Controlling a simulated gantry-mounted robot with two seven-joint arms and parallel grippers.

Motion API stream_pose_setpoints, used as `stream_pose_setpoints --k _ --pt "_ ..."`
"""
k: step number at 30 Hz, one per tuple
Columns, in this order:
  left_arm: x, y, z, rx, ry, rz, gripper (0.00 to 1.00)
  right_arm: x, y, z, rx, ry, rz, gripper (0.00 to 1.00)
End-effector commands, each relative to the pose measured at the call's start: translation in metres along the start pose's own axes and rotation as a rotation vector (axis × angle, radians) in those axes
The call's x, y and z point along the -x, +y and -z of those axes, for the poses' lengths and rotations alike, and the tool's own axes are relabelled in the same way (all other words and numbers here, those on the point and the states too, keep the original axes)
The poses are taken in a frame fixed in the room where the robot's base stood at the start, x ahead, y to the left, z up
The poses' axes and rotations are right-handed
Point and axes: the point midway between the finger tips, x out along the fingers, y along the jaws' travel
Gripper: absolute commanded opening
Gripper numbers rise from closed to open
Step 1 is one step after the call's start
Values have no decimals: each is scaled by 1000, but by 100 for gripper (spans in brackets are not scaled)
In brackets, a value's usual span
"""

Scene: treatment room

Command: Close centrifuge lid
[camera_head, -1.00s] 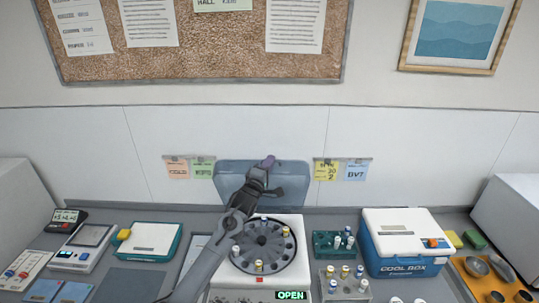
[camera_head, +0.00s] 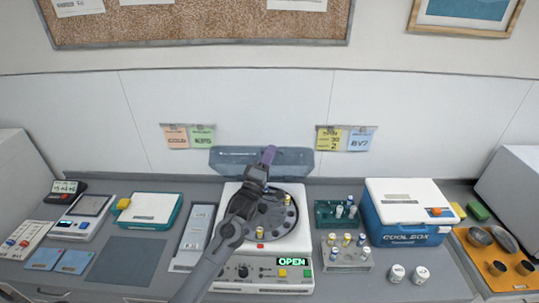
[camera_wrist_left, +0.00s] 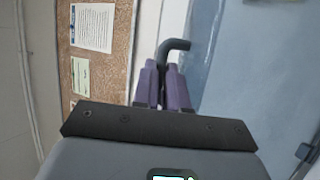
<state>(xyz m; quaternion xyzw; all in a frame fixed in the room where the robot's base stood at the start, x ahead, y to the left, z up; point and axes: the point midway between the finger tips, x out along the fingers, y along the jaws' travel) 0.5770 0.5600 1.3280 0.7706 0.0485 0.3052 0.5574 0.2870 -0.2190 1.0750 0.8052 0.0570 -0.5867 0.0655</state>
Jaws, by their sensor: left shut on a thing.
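The centrifuge (camera_head: 236,272) stands at the middle of the counter, its display reading OPEN. Its grey-blue lid (camera_head: 229,159) is raised behind the rotor (camera_head: 290,228) and looks foreshortened. My left gripper (camera_head: 268,155) is in front of the lid, its arm crossing over the rotor and hiding part of it. In the left wrist view, the purple fingers (camera_wrist_left: 164,88) are shut on a dark bent handle (camera_wrist_left: 174,46), with the pale blue lid surface (camera_wrist_left: 235,85) beside it. Capped tubes sit in the rotor. My right gripper is not in view.
A tube rack (camera_head: 346,262) and a green rack (camera_head: 325,213) stand right of the centrifuge, with a blue cool box (camera_head: 400,231) beyond. A grey tray (camera_head: 190,240) stands close on the left. The wall is close behind the lid.

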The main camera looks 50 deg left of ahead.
Motion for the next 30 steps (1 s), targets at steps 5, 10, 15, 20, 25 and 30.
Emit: stream_pose_setpoints --k 5,10,15,20,25,30 --pt "0 0 -1 1 -3 -1 22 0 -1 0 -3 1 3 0" --pt "0 0 -1 1 -2 0 22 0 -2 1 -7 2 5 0" --pt "7 -1 -1 1 -2 0 22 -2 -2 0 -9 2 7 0" --pt "29 -3 -1 1 -2 2 22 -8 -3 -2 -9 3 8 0" --pt "59 -2 -1 1 -3 1 22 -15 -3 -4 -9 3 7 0" --pt "86 -2 -1 1 -3 2 22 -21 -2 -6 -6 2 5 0"
